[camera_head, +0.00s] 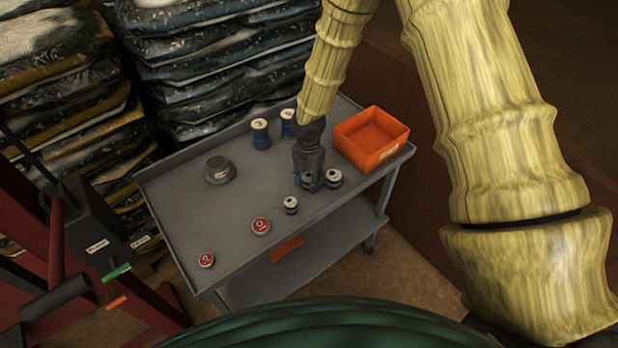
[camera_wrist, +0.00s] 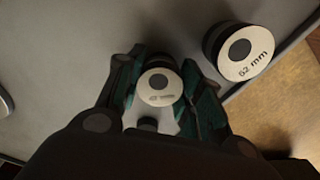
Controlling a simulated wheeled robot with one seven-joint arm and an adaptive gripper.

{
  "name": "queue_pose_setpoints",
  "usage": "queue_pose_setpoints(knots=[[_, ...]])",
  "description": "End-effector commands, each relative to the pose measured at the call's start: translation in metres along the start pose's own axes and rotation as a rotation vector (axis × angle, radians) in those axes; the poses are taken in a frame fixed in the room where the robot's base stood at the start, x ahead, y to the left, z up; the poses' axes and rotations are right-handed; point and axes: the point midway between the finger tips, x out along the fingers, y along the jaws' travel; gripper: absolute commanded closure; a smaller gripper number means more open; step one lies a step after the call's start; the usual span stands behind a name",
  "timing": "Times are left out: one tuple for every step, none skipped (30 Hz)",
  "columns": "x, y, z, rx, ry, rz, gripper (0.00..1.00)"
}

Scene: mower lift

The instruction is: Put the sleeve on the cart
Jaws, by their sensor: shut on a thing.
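My gripper (camera_head: 309,183) points down over the right part of the grey cart (camera_head: 185,185). In the wrist view its teal-padded fingers (camera_wrist: 163,95) are shut on a small sleeve (camera_wrist: 159,86) with a white, dark-centred top. Its printed label is too small to read surely. The sleeve looks upright and is mostly hidden by the fingers in the head view. I cannot tell whether it touches the cart top. A larger sleeve marked "62 mm" (camera_wrist: 240,52) stands just to the right, near the cart's edge; it also shows in the head view (camera_head: 333,178).
Another small white-topped sleeve (camera_head: 291,205) stands left of my gripper. An orange bin (camera_head: 372,157), blue spools (camera_head: 261,134), a grey flanged part (camera_head: 219,170) and red-topped discs (camera_head: 261,226) are on the cart. Stacked bags (camera_head: 210,75) rise behind.

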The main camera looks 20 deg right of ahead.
Motion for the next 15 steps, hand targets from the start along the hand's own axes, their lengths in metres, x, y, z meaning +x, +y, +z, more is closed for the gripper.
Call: queue_pose_setpoints(knots=[[0.0015, 0.0002, 0.0001, 0.000, 0.000, 0.000, 1.00], [0.0010, 0.0000, 0.0000, 0.000, 0.000, 0.000, 0.58], [0.0009, 0.0000, 0.0000, 0.000, 0.000, 0.000, 0.51], [0.0009, -0.0001, 0.0001, 0.000, 0.000, 0.000, 0.45], [0.0009, -0.0001, 0.0000, 0.000, 0.000, 0.000, 0.42], [0.0009, -0.0001, 0.0001, 0.000, 0.000, 0.000, 0.42], [0.0009, -0.0002, 0.0001, 0.000, 0.000, 0.000, 0.42], [0.0009, -0.0002, 0.0001, 0.000, 0.000, 0.000, 0.42], [0.0009, -0.0002, 0.0001, 0.000, 0.000, 0.000, 0.42], [0.0009, -0.0002, 0.0001, 0.000, 0.000, 0.000, 0.42], [0.0009, -0.0002, 0.0001, 0.000, 0.000, 0.000, 0.42], [0.0009, -0.0002, 0.0001, 0.000, 0.000, 0.000, 0.42], [0.0007, -0.0002, 0.0001, 0.000, 0.000, 0.000, 0.42], [0.0003, -0.0002, 0.0001, 0.000, 0.000, 0.000, 0.42], [-0.0009, -0.0002, 0.0001, 0.000, 0.000, 0.000, 0.42]])
